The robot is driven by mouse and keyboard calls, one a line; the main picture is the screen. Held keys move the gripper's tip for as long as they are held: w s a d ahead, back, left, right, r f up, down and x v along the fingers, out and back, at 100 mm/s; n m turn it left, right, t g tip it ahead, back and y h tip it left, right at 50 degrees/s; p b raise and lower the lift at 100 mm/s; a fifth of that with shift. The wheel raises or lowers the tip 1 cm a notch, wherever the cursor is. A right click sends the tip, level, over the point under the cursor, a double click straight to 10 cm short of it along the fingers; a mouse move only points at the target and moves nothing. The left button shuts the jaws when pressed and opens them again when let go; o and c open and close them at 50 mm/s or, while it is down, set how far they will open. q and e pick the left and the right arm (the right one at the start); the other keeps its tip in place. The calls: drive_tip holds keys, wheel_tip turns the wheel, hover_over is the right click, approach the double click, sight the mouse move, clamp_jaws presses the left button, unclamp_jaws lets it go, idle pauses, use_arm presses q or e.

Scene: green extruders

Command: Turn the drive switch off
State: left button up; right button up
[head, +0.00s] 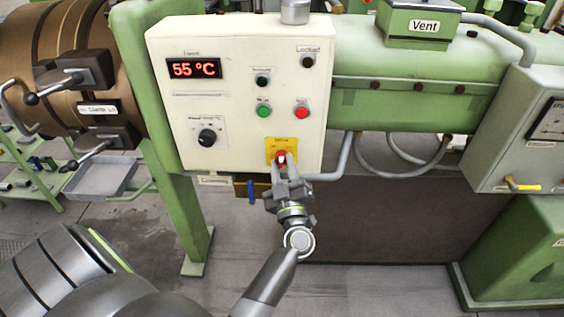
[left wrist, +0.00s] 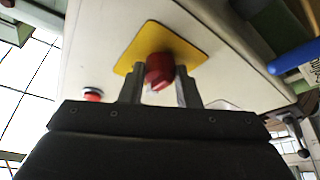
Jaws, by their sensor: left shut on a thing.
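The drive switch (head: 281,157) is a red knob on a yellow plate (head: 293,145) at the lower right of the white control panel (head: 235,150). My left gripper (head: 283,168) reaches up to it from below and is shut on the red knob. In the left wrist view the red knob (left wrist: 159,70) sits between the two fingers (left wrist: 160,92), in front of the yellow plate (left wrist: 190,42). The exact turn of the knob is hard to tell, as the fingers partly cover it. My right gripper is not in view.
The panel also has a display (head: 194,68) reading 55 °C, a black dial (head: 207,136), a green button (head: 264,111) and a red button (head: 302,112). A blue handle (head: 251,192) hangs below the panel. A grey pipe (head: 345,155) runs just right of it.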

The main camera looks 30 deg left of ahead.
use_arm(q)
drive_tip(key=n, duration=0.2)
drive_tip(key=n+g+p, duration=0.1)
drive_tip(key=n, duration=0.1)
drive_tip(key=n+g+p, duration=0.1)
drive_tip(key=n, duration=0.1)
drive_tip(key=shift+w+d+r+y, duration=0.1)
drive_tip(key=shift+d+r+y, duration=0.05)
drive_tip(key=shift+r+y, duration=0.15)
drive_tip(key=shift+n+g+p, duration=0.9)
drive_tip(key=shift+n, duration=0.8)
drive_tip(key=o, duration=1)
drive_tip(key=shift+c, duration=0.2)
drive_tip(key=shift+d, duration=0.1)
